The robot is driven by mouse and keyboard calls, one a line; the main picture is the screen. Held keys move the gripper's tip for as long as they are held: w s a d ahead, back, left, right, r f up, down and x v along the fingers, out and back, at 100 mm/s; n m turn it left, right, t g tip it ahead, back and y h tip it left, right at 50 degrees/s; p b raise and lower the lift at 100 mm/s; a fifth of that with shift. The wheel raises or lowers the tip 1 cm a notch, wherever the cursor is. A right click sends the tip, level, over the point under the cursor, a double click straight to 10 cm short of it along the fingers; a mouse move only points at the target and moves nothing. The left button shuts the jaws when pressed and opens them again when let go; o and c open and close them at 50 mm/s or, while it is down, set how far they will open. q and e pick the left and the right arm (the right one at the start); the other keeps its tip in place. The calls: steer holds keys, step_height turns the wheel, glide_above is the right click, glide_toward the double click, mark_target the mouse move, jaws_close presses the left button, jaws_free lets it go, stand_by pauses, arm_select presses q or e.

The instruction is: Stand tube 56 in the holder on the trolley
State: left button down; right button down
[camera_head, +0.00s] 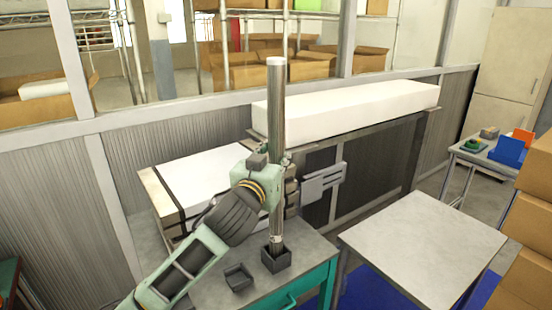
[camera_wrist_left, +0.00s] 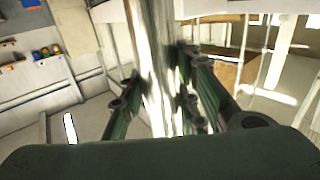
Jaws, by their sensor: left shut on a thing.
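A long, shiny metal tube (camera_head: 277,110) with a pale cap stands upright in the head view. No number on it is readable. My left gripper (camera_head: 283,182) is shut on the tube below its middle. In the left wrist view the tube (camera_wrist_left: 157,65) runs between the two fingers. The tube's lower end is at the mouth of a dark square holder (camera_head: 277,264) on the teal trolley (camera_head: 318,279) and appears to be inside it. How deep it sits is hidden by the holder's walls. My right gripper is not in view.
A second, low dark square holder (camera_head: 238,277) stands empty to the left. A bare grey table (camera_head: 424,245) is on the right. Behind the tube are a white-topped box (camera_head: 195,178) and a long white block (camera_head: 350,108). Stacked cartons (camera_head: 532,220) stand at the right edge.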

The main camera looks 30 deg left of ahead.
arm_select(q)
steer(key=c, duration=1.6)
jaws_free()
steer(key=shift+f, duration=0.15)
steer(key=p+v, duration=0.6)
steer(key=v, duration=0.5)
steer(key=shift+s+p, duration=0.1)
steer(key=shift+p, duration=0.3)
